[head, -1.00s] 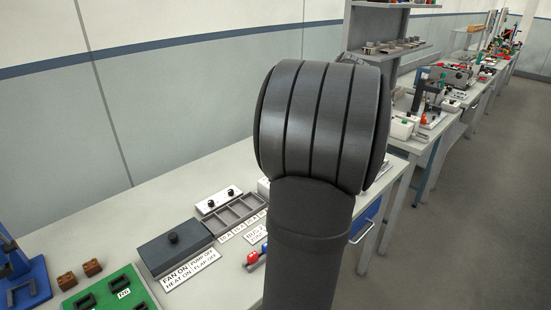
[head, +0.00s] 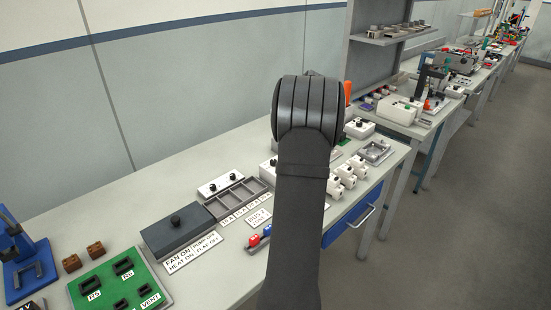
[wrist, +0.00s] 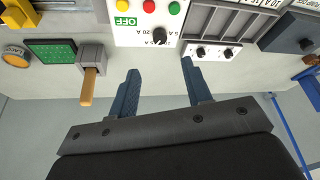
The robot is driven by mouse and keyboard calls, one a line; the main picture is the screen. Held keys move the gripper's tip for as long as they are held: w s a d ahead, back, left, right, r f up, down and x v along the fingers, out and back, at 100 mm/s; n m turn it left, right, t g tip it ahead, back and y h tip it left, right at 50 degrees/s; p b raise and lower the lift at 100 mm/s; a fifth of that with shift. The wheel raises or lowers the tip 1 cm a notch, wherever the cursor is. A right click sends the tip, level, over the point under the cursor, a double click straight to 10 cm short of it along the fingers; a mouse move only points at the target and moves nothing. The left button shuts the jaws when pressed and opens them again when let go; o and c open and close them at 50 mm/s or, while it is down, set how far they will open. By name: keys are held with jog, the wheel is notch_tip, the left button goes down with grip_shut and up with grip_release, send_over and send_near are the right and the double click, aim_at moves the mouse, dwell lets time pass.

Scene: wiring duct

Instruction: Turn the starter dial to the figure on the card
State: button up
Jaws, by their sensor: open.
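In the wrist view, the black starter dial (wrist: 160,34) sits on a white panel (wrist: 122,37) with scale marks including 5 A and 20 A. I cannot tell its exact setting. Red, green and yellow buttons and a green OFF label are on the same panel. My gripper (wrist: 160,66) is open and empty, its two blue fingers apart and pointing toward the panel, short of the dial in the picture. In the head view my arm hides the gripper and the dial. A small white card (head: 258,217) lies on the bench; its figure is too small to read surely.
Beside the panel in the wrist view are a grey block with an orange lever (wrist: 89,85) and a white box with two black knobs (wrist: 209,51). In the head view, a divided grey tray (head: 238,197) and a dark box (head: 178,230) stand left of my arm.

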jog(key=x, duration=1)
jog(key=shift+w+a+f, duration=0.1)
jog(key=shift+f, duration=0.25)
grip_shut()
